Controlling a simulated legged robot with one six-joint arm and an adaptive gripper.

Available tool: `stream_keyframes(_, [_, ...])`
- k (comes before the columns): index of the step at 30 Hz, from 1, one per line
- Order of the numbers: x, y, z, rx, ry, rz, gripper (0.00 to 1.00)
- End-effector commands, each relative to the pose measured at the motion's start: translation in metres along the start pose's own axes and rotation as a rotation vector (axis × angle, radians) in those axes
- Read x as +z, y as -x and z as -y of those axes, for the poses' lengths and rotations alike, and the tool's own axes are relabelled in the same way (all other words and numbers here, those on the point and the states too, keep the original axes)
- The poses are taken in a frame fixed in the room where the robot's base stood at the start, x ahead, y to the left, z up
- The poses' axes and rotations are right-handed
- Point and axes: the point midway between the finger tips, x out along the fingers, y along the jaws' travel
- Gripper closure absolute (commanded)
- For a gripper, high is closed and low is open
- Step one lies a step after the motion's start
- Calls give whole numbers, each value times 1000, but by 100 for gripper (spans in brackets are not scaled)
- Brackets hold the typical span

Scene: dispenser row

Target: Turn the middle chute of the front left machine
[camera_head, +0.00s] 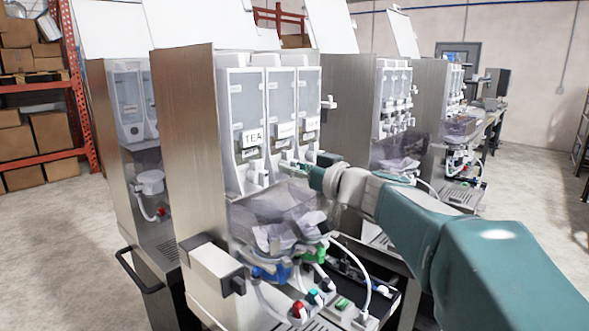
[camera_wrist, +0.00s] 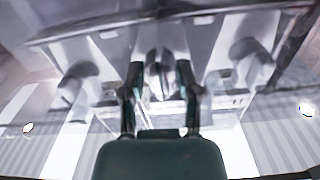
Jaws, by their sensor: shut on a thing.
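The front machine (camera_head: 185,140) is a tall brown-sided dispenser with three pale canisters (camera_head: 266,95), one labelled TEA. White chutes stick out below the canisters. In the wrist view the middle chute (camera_wrist: 160,78) sits between the two dark fingers of my gripper (camera_wrist: 160,84), which are shut on it. The other chutes stand apart on either side, one at the left (camera_wrist: 77,82) and one at the right (camera_wrist: 248,62). In the head view my gripper (camera_head: 318,176) is at the canister fronts, coming from the right; it partly hides the chutes, and the chute's angle is hard to read.
Below are clear plastic bowls (camera_head: 275,205), hoses and blue and green fittings. A box (camera_head: 213,268) juts out from the machine's lower left. More dispensers (camera_head: 375,90) stand in the row behind. Open floor (camera_head: 535,220) lies to the right.

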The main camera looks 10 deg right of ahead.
Motion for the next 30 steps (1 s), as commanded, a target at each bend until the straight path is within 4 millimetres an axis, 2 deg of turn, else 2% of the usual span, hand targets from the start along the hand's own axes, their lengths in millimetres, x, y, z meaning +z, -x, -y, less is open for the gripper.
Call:
stream_keyframes(9, [2, 0, 0, 1, 84, 3, 100])
stream_keyframes(22, [1, 0, 0, 1, 93, 1, 100])
stream_keyframes(23, [1, 0, 0, 1, 93, 1, 55])
stream_keyframes(24, [0, 0, 0, 1, 93, 1, 49])
stream_keyframes(30, [0, 0, 0, 0, 94, 0, 49])
